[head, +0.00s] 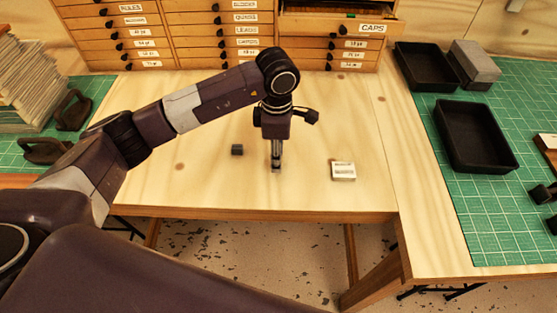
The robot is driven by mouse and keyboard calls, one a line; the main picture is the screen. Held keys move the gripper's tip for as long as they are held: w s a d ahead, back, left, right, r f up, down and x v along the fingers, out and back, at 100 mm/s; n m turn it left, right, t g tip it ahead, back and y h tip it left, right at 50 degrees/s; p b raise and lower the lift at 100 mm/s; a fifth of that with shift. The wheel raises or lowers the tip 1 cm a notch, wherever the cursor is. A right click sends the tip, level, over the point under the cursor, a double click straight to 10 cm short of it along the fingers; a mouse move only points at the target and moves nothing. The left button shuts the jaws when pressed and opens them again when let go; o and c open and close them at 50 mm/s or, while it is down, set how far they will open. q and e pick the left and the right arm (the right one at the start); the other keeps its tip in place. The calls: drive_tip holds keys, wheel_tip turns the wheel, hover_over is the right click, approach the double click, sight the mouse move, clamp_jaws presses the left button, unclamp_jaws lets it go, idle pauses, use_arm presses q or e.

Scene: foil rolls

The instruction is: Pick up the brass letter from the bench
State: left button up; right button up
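My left gripper (276,166) points straight down over the middle of the wooden bench (200,190). Its fingers look narrow and close together, with the tips at or just above the bench top. A small greyish piece shows at the tips, too small to tell whether it is the brass letter or part of the fingers. No clearly brass-coloured letter can be made out. A small dark grey block (237,149) lies on the bench left of the gripper. My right gripper is not in view.
A small pale labelled block (343,171) sits right of the gripper. Drawer cabinets (240,40) line the back, one drawer (335,27) pulled out. Black trays (476,136) stand on the right green mat (500,215). Dark objects (540,194) show at the right edge.

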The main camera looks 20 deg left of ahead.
use_arm(q)
clamp_jaws()
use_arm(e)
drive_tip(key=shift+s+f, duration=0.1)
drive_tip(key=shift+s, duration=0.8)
